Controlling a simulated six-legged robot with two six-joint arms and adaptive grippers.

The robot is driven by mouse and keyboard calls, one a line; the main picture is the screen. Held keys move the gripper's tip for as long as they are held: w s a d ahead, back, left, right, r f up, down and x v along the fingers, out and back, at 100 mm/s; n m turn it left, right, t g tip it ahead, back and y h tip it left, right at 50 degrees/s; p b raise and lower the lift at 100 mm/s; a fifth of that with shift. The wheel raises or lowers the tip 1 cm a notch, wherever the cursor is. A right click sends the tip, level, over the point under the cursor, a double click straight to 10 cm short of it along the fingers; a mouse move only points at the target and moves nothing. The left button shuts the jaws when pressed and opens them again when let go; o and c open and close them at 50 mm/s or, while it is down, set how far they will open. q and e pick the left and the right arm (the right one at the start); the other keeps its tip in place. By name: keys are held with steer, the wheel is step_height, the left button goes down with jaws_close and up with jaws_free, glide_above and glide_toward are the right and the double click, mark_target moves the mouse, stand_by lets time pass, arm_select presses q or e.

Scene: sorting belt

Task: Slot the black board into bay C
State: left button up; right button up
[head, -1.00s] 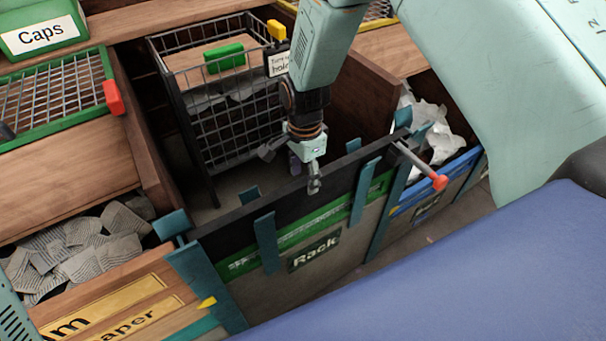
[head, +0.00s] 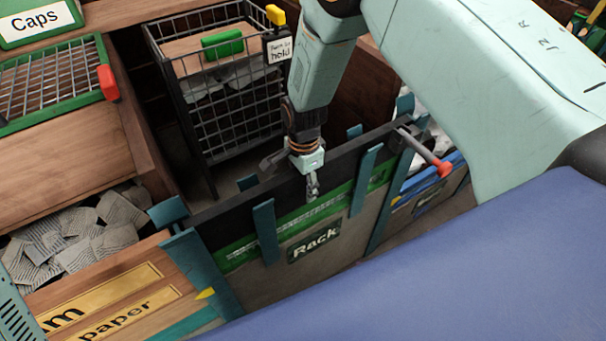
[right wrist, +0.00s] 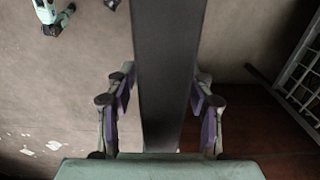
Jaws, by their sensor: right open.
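The black board (head: 235,203) stands on edge as a long dark strip along the top of the rack, between teal posts. In the right wrist view the board (right wrist: 168,70) runs up the middle of the picture. My right gripper (head: 312,188) is at the board's top edge from above. Its fingers (right wrist: 165,105) are open, one pair on each side of the board, and I see no clear grip on it. No bay letter is readable.
The rack's front carries a "Rack" sign (head: 314,244) and upright teal posts (head: 265,230). A red-tipped lever (head: 443,169) sticks out at the right. A wire basket (head: 235,130) stands behind. A bin of grey paper (head: 70,240) is at the left.

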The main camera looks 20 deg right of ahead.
steer(key=shift+f, duration=0.3)
steer(key=shift+w+a, duration=0.1)
steer(key=shift+a, duration=0.05)
steer(key=shift+r, duration=0.1)
steer(key=shift+c, duration=0.4)
steer(key=c, duration=0.3)
jaws_close()
